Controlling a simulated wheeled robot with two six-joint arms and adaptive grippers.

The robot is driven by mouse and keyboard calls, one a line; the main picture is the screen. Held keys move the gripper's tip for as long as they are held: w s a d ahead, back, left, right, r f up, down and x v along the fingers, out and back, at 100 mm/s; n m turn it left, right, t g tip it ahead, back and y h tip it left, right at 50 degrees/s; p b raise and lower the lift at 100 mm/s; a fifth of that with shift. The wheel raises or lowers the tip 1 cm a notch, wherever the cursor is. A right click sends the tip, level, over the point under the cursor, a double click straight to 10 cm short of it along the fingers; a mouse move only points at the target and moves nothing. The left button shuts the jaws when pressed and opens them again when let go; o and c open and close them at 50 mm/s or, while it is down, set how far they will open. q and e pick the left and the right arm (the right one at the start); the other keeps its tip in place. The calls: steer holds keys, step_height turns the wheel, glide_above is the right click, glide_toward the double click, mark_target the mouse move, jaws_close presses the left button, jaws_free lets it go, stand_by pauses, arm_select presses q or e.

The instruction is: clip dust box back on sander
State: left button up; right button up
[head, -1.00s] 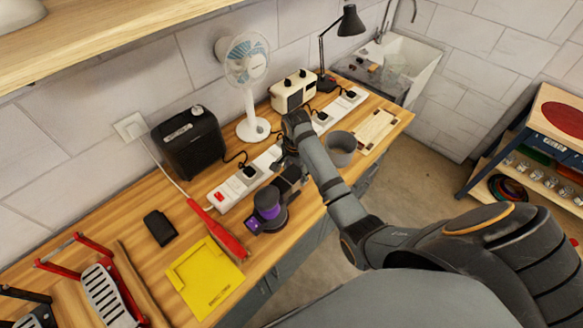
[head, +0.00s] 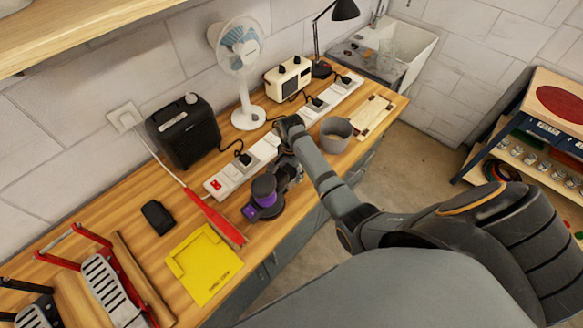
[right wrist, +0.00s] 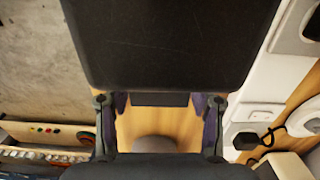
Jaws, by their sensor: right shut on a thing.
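The sander (head: 264,194), purple and black, stands on the wooden bench near its front edge. My right gripper (head: 288,158) is just behind and to the right of it, above the bench. In the right wrist view, the gripper (right wrist: 160,108) is shut on a dark, flat-faced box, which I take as the dust box (right wrist: 170,42). It fills the top of that view and hides what lies beyond. In the head view, the box shows only as a dark shape close beside the sander; whether they touch I cannot tell. My left gripper is out of view.
A white power strip (head: 224,181) with plugs runs behind the sander. A grey cup (head: 335,135) stands right of my arm. Fan (head: 237,48) and black speaker (head: 184,132) stand behind.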

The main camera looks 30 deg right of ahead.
steer(key=shift+a, duration=0.3)
stand_by(1.1)
steer(key=shift+f, duration=0.3)
stand_by(0.4)
steer(key=o, duration=1.1)
step_height(320, 180, up, 12)
